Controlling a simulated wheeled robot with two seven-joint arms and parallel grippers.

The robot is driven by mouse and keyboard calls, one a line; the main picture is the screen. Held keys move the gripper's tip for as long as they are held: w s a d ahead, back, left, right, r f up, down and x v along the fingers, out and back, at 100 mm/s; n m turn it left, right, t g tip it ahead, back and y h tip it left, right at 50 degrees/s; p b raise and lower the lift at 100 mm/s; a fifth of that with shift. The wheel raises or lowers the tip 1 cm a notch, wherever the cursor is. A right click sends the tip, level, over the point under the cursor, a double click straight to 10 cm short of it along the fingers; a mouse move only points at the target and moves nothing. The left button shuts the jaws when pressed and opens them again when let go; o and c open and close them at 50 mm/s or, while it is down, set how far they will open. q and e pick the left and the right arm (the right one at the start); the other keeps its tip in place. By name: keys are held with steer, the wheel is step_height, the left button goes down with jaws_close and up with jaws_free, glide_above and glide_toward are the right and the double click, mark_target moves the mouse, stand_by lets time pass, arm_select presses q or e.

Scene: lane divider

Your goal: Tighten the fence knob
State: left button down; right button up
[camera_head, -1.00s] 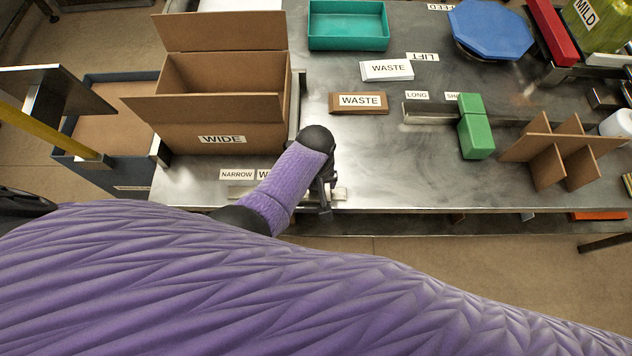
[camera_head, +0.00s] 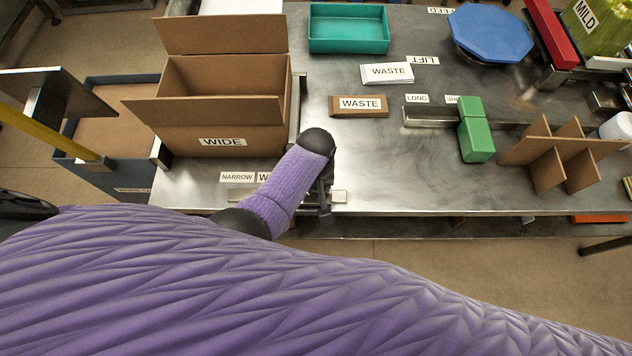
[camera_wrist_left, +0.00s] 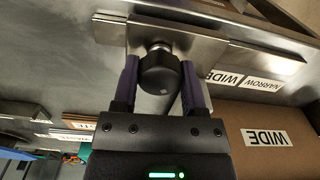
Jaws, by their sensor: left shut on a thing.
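The fence knob (camera_wrist_left: 160,72) is a dark round knob on a bright metal stud, seen in the left wrist view. It sits at the metal fence block (camera_wrist_left: 175,38) on the table's front rail. My left gripper (camera_wrist_left: 161,78) has one finger on each side of the knob and is shut on it. In the head view my left gripper (camera_head: 324,198) is at the front table edge, right of the NARROW and WIDE labels. There the knob is hidden behind my wrist. My right gripper is not in view.
An open cardboard box (camera_head: 225,110) marked WIDE stands left of my wrist against the fence. A green block (camera_head: 476,130) and a cardboard divider (camera_head: 562,152) are at the right. A teal tray (camera_head: 347,28) is at the back. The table's middle is fairly clear.

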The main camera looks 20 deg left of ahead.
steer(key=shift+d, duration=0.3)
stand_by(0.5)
arm_select(q)
steer(key=shift+c, duration=0.7)
jaws_free()
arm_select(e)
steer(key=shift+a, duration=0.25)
arm_select(q)
step_height(320, 180, up, 9)
steer(key=p, duration=0.5)
steer(key=shift+r, duration=0.5)
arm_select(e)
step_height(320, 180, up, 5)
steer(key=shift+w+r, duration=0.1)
